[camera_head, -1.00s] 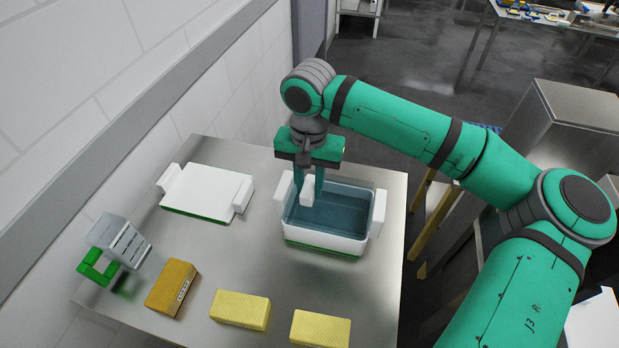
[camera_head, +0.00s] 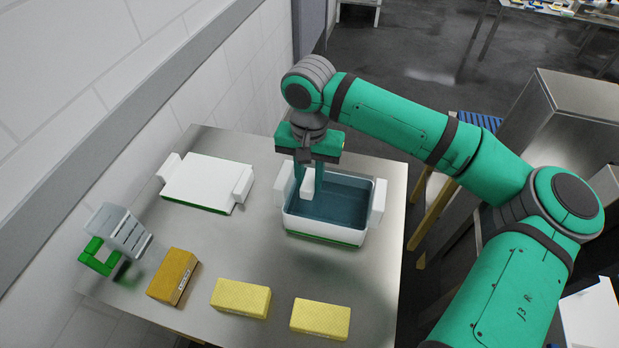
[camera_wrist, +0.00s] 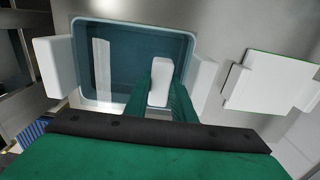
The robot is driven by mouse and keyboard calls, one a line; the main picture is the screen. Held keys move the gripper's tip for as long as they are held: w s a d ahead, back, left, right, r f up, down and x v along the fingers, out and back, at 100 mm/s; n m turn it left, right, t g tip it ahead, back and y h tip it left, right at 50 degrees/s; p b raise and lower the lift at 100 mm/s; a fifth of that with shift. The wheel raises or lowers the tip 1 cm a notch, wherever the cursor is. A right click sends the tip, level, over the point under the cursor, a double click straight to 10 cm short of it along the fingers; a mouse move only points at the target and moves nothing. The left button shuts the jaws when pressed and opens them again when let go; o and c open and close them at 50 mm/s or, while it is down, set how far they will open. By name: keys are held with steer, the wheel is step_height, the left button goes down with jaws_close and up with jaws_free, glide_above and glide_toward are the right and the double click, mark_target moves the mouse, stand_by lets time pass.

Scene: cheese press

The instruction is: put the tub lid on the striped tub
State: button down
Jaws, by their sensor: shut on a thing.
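The striped tub (camera_head: 326,234) is white with a green stripe low on its side, a blue-teal inside and white end handles. It also shows in the wrist view (camera_wrist: 76,62). My gripper (camera_head: 312,184) points down over the tub's left half, shut on a small white block (camera_wrist: 160,80). I cannot tell whether the block belongs to a lid or touches the tub. A flat white panel (camera_head: 206,182) with two white end pieces and a green edge lies left of the tub; it looks like a lid or a covered tub. It also shows in the wrist view (camera_wrist: 268,82).
A yellow-brown block (camera_head: 172,276) and two pale yellow blocks (camera_head: 241,298) (camera_head: 320,318) lie along the front of the steel table (camera_head: 245,250). A tiled wall stands behind.

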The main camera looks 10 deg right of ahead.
steer(key=shift+f, duration=0.35)
steer(key=c, duration=1.4)
jaws_free()
steer(key=shift+r, duration=5.4)
